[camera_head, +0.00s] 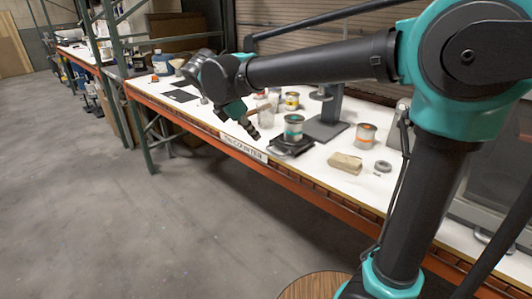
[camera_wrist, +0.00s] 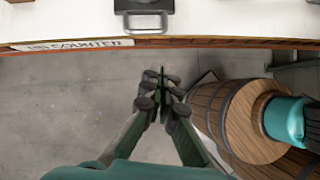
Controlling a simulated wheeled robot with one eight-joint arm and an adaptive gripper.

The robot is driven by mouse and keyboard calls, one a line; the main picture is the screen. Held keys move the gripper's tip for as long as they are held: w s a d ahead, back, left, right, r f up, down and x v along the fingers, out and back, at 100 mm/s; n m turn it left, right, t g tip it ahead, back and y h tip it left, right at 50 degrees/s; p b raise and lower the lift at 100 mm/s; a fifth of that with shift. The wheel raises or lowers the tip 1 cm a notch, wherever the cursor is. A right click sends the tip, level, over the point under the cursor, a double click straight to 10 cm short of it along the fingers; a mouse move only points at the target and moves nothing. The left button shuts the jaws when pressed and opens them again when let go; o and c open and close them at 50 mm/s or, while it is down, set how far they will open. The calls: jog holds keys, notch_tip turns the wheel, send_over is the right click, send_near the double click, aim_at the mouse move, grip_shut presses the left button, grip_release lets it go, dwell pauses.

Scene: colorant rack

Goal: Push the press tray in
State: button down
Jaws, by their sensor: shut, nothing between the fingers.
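The press tray (camera_head: 283,150) is a dark flat tray at the counter's front edge, with a can (camera_head: 293,127) with a teal band standing on it. Its metal handle sticks out toward the front. The wrist view shows the press tray (camera_wrist: 147,5) at the top, its handle reaching over the counter edge. The dark press (camera_head: 327,128) stands behind and to the right of the tray. My gripper (camera_head: 254,135) is shut and empty, left of the tray near the front edge. In the wrist view my gripper (camera_wrist: 161,82) appears over the floor, apart from the handle.
The white counter (camera_head: 376,188) has an orange front beam. A can with an orange band (camera_head: 366,134), a tan block (camera_head: 345,163) and a grey ring (camera_head: 383,166) lie right of the press. More cans and jars stand behind my gripper. The floor (camera_head: 150,230) in front is clear.

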aim_at(306, 136)
jog(key=shift+n, duration=0.4)
jog(key=x, duration=1.2)
jog(key=shift+w+d+r, duration=0.35)
jog(key=shift+d+r, duration=0.05)
jog(key=shift+w+d+f, duration=0.2)
jog(key=shift+w+d, duration=0.15)
jog(key=shift+d, duration=0.05)
jog(key=w+d, duration=0.3)
jog(key=w, duration=0.1)
jog(key=w+d, duration=0.4)
jog(key=w, duration=0.1)
jog(key=w+d, duration=0.4)
jog(key=w, duration=0.1)
